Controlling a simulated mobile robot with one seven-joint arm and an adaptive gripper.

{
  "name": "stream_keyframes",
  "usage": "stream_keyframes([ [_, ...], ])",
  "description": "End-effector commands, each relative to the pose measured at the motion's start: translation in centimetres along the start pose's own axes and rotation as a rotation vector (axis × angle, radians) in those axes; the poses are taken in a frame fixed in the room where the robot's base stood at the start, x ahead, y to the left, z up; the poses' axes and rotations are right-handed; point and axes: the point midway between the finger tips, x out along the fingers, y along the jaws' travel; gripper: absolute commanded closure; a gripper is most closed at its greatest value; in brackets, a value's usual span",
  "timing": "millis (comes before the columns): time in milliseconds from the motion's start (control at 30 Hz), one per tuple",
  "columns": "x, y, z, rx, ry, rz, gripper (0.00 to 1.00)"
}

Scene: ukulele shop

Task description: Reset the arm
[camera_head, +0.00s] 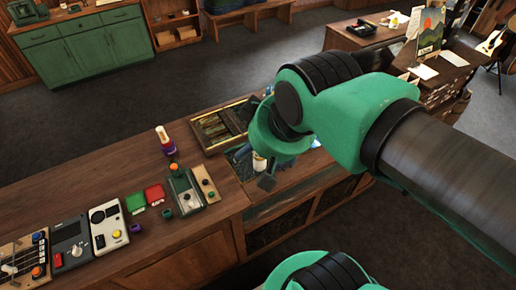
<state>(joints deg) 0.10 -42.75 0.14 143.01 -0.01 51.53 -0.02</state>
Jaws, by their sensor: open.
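My green and black arm reaches in from the right and bends down over the wooden counter (90,195). My gripper (262,172) hangs below the green wrist, pointing down over the counter's right part, near a tray. It is small and partly hidden by the wrist, with a dark finger pad showing. It looks open, and I see nothing held in it. A second green and black part of my body shows at the bottom edge.
A green cabinet (85,50) stands behind. Open floor lies beyond the counter.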

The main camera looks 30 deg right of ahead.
Motion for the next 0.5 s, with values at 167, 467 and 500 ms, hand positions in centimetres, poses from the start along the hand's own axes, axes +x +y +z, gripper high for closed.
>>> stream_keyframes([
  [167, -0.05, -0.06, 0.23, -0.001, 0.002, -0.001, 0.29],
  [467, 0.19, -0.05, 0.31, -0.001, 0.002, -0.001, 0.29],
  [500, 0.37, -0.05, 0.4, -0.001, 0.002, -0.001, 0.29],
])
